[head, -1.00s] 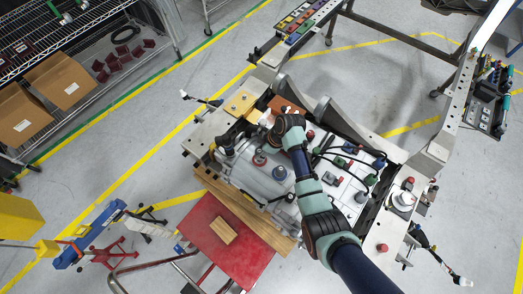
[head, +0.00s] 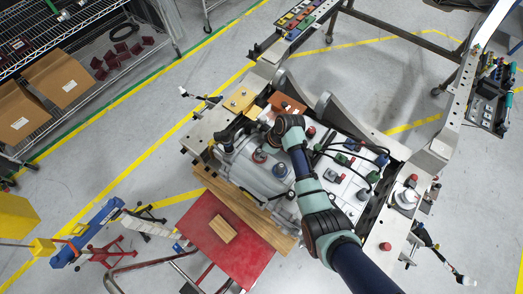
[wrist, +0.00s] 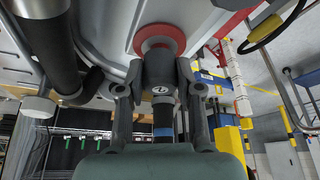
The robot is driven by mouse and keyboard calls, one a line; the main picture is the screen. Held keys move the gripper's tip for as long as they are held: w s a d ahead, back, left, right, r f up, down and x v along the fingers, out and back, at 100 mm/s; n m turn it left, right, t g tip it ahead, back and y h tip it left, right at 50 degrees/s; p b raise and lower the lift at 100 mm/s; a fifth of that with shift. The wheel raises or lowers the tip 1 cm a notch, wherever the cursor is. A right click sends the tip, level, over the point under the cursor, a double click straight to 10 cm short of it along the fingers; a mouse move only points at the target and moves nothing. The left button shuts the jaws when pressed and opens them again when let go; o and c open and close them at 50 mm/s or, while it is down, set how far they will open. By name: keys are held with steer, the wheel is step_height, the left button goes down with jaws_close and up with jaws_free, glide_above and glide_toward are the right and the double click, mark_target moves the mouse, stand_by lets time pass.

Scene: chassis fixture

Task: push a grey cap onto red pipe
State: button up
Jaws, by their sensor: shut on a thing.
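My gripper (wrist: 159,82) is shut on a grey cap (wrist: 158,68), with one finger on each side of it in the wrist view. The red pipe (wrist: 160,36) shows as a red ring on the pale grey housing, directly beyond the cap. The cap overlaps the lower part of the ring, and I cannot tell whether it is touching or how far on it is. In the head view my arm hides the fingertips and the held cap. A red-ringed fitting (head: 259,156) and a blue-ringed fitting (head: 280,171) stand on the housing left of my arm.
A dark pipe (wrist: 55,50) runs close by on the left in the wrist view. White battery-like modules with black cables (head: 345,165) lie right of my arm.

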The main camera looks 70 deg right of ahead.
steer(key=shift+f+b, duration=0.4)
steer(key=shift+f, duration=0.1)
steer(key=o, duration=0.8)
step_height(320, 180, up, 6)
steer(key=p, duration=0.6)
steer(key=shift+r, duration=0.15)
